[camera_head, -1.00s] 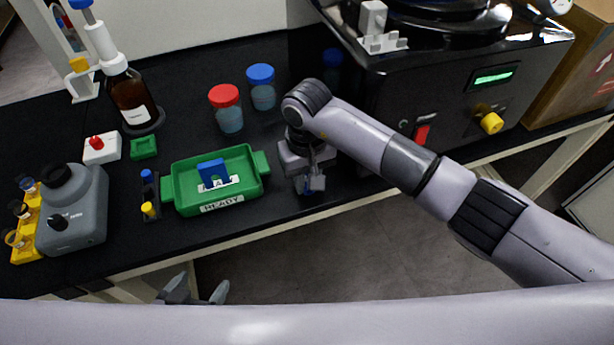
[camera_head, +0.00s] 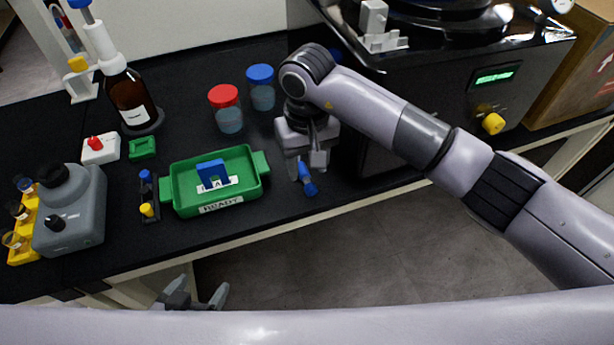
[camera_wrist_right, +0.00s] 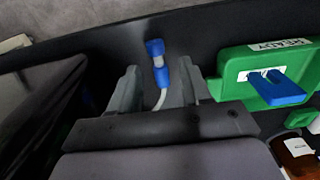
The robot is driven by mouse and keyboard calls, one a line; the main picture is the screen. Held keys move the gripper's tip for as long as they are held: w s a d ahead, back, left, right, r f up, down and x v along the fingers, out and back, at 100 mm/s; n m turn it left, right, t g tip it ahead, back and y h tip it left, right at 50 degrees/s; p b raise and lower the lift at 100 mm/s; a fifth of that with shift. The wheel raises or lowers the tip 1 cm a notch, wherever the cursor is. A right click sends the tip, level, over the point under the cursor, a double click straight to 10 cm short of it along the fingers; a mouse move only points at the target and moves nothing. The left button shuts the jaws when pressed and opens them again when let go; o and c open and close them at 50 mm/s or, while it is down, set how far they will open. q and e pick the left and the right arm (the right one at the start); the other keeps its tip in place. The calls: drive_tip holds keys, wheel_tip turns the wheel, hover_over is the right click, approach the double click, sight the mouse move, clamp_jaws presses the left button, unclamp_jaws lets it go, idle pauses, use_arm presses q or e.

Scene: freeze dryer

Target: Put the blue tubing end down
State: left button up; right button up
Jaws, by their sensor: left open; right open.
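The blue tubing end (camera_head: 307,182) lies on the black bench near its front edge, just right of the green tray. It also shows in the right wrist view (camera_wrist_right: 156,52), with a pale band between its blue parts and a white tube running back from it. My right gripper (camera_head: 306,168) is open, at the tubing end's rear. In the wrist view its fingertips (camera_wrist_right: 158,80) stand apart on either side, with gaps to the blue part. My left gripper (camera_head: 195,296) is open and empty, low in front of the bench.
The green tray (camera_head: 262,163) marked READY holds a blue-handled piece (camera_head: 212,172). Behind stand a red-lidded jar (camera_head: 227,110) and a blue-lidded jar (camera_head: 262,88). The black machine (camera_head: 480,95) is at the right, partly behind my right arm. A grey device (camera_head: 75,215) stands far left.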

sight(307, 185)
wheel_tip(307, 185, up, 7)
drive_tip(key=shift+b, duration=0.45)
drive_tip(key=shift+f, duration=0.1)
idle(1.0)
